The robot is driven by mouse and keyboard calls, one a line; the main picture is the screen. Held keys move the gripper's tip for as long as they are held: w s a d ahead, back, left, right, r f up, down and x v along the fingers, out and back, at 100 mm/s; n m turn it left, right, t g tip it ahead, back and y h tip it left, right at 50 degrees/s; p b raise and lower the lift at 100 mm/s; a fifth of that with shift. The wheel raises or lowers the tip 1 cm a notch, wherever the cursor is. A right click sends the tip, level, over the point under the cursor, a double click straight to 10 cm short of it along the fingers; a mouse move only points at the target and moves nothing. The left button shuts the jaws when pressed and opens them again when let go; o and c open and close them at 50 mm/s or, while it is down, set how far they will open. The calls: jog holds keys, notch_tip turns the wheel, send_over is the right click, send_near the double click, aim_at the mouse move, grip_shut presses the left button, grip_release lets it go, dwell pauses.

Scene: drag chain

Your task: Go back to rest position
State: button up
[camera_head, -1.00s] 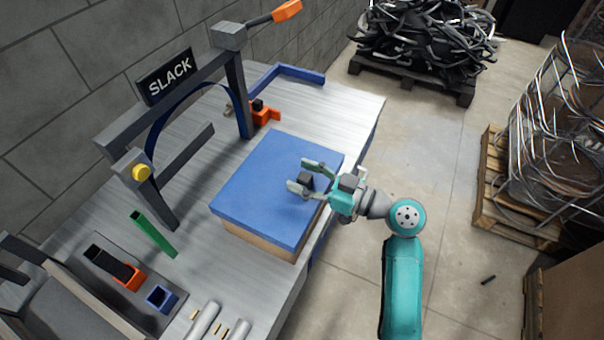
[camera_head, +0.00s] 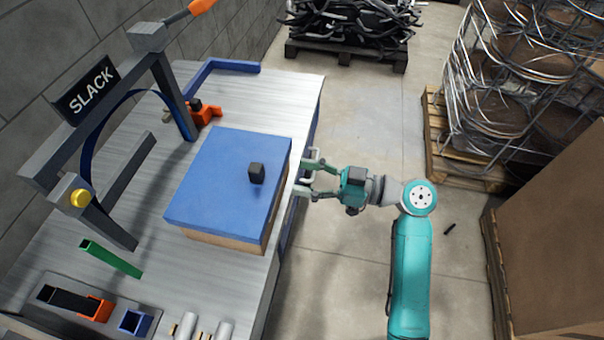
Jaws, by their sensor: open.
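My gripper (camera_head: 304,177) is open and empty, just off the right edge of the blue-topped box, with its two fingers pointing left. My teal arm reaches up from the lower right of the picture.
A metal table (camera_head: 290,95) carries the box and a grey frame with a SLACK sign (camera_head: 87,89). A green channel (camera_head: 112,259), an orange fixture (camera_head: 207,114) and a blue socket (camera_head: 135,322) sit on it. Loaded pallets (camera_head: 345,50) stand behind and right.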

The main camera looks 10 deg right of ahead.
jog(key=shift+f, duration=0.1)
dwell(0.3)
jog(key=s+d+f+m+t+h, duration=0.3)
jog(key=s+f+m+h, duration=0.35)
jog(key=f, duration=0.35)
jog(key=s+d+f+m+t+h, duration=0.3)
jog(key=s+f+m+h, duration=0.2)
jog(key=s+f+m, duration=0.3)
jog(key=s+d+f+h, duration=0.2)
jog(key=s+d+h, duration=0.15)
jog(key=s, duration=0.35)
jog(key=s+d+r+t+h, duration=0.2)
jog(key=s+r, duration=0.9)
jog(key=s, duration=0.3)
jog(key=shift+d+t, duration=0.3)
jog(key=shift+d, duration=0.1)
jog(key=shift+s+r+n, duration=0.1)
jog(key=shift+n, duration=0.15)
